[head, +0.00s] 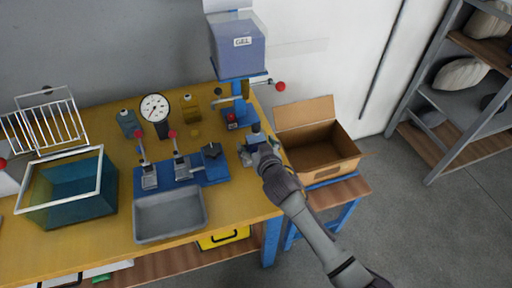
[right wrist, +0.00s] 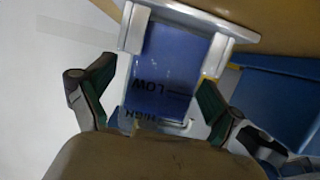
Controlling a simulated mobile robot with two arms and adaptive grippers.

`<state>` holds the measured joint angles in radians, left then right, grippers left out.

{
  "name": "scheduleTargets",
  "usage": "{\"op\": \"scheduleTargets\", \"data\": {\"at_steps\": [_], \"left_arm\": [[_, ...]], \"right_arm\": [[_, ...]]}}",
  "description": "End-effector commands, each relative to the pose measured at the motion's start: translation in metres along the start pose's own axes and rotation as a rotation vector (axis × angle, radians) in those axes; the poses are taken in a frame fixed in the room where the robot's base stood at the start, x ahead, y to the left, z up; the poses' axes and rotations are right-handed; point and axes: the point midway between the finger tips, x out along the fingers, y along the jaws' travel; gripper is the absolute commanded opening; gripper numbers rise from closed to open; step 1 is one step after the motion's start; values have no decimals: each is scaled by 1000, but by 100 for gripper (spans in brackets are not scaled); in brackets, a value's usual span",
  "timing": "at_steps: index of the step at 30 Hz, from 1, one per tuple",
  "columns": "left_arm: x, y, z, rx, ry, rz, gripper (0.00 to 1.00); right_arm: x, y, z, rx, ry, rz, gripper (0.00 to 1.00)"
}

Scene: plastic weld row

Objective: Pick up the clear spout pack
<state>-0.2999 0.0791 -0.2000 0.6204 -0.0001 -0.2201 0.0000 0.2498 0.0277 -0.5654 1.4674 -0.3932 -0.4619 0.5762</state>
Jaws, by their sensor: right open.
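I cannot tell for certain which thing is the clear spout pack. A pale grey-blue capped pack (head: 128,122) stands upright at the back of the yellow bench, left of the dial gauge. A yellowish capped pack (head: 190,108) stands right of the gauge. Contact is unclear. My left gripper is not in view.
A water tank (head: 75,200) and wire rack (head: 45,125) stand at left. A grey tray (head: 170,214) sits at the front. Toggle clamps (head: 180,165) and a GEL-labelled container (head: 238,52) rise from the bench. An open cardboard box (head: 318,150) stands to the right.

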Motion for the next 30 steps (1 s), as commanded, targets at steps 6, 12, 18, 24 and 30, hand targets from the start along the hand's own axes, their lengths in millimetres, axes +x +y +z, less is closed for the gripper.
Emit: {"op": "scheduleTargets", "data": {"at_steps": [6, 12, 18, 24, 30], "left_arm": [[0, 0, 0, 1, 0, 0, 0], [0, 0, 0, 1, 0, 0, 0], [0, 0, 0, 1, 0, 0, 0], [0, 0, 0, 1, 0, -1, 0], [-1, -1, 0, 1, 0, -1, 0]], "right_arm": [[0, 0, 0, 0, -1, 0, 65], [0, 0, 0, 0, -1, 0, 32], [0, 0, 0, -1, 1, 0, 20], [-1, 0, -4, -1, 1, 1, 20], [-7, 0, -25, -1, 6, 0, 20]]}}
